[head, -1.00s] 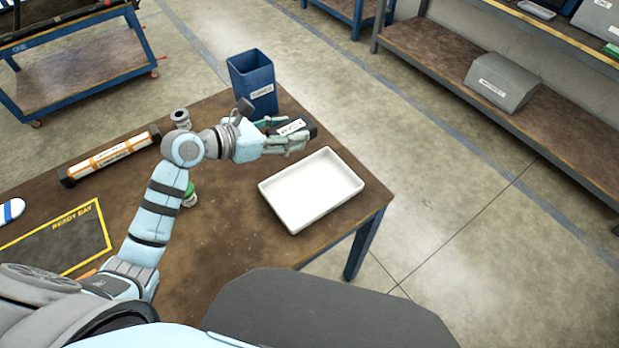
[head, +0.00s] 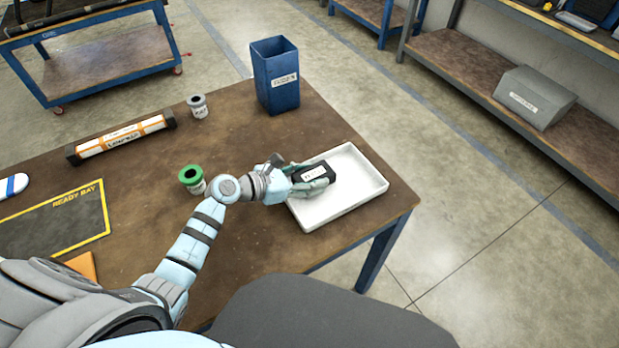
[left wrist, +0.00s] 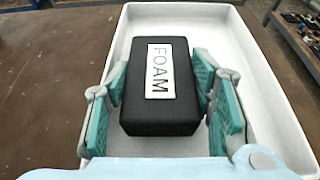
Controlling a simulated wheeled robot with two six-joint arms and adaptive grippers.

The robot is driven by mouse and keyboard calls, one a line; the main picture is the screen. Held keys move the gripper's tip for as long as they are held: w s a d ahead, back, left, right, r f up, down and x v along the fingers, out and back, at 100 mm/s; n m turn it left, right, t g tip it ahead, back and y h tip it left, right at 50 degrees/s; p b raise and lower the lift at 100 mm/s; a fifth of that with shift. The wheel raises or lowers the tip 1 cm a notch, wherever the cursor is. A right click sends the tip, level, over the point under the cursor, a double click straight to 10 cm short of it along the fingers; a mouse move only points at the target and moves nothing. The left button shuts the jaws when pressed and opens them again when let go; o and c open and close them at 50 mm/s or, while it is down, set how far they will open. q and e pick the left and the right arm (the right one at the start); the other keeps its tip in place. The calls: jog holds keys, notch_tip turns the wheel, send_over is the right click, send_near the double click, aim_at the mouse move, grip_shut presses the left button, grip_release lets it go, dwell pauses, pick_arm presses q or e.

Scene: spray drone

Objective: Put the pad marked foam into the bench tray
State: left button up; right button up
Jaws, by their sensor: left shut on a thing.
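The black pad with the white label FOAM (left wrist: 160,85) is between the two teal fingers of my left gripper (left wrist: 163,105). In the head view the pad (head: 318,174) is over the left part of the white bench tray (head: 352,196). My left gripper (head: 308,180) is shut on the pad. The tray's white floor and rim also show around the pad in the left wrist view (left wrist: 275,120). I cannot tell whether the pad touches the tray floor. My right gripper is in neither view.
A blue bin (head: 277,80) stands behind the tray. A green-topped jar (head: 192,178), a grey-topped jar (head: 198,106) and a long orange-and-white tube (head: 121,138) are on the brown table. A marked mat reading READY BAY (head: 50,225) lies at left. The table edge is close to the tray's right.

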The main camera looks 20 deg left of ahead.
pick_arm(q)
jog(key=shift+f, duration=0.1)
jog(key=o, duration=0.4)
jog(key=shift+r, duration=0.2)
jog(key=p+v, duration=0.2)
jog(key=v, duration=1)
jog(key=shift+s+d, duration=0.1)
